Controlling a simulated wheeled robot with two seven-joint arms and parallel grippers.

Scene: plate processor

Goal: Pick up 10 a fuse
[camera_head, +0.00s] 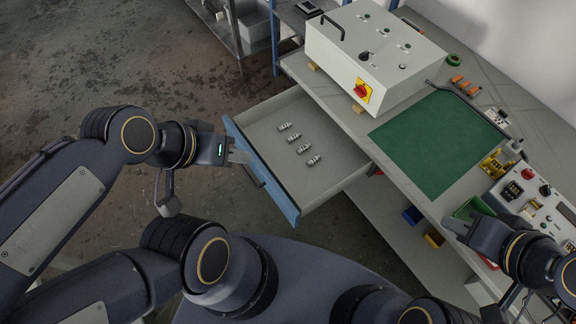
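Several small grey-white fuses (300,147) lie in a loose diagonal row inside an open drawer (330,178) with a blue front. Markings on them are too small to read. My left gripper (241,157) is at the drawer's front panel, beside the handle (254,178), outside the drawer and left of the fuses. I cannot tell whether its fingers are apart or whether it touches the handle. My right gripper (453,226) is far to the right, by the green bin at the table's front edge. Its finger state is unclear, and I see no fuse in it.
A large control box (395,65) with a red-yellow switch stands on the workbench (440,205). A green mat (440,140) lies beside it, mostly clear. A panel with buttons (535,200) and a green bin (474,208) are at the right. Small bins (434,238) sit below.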

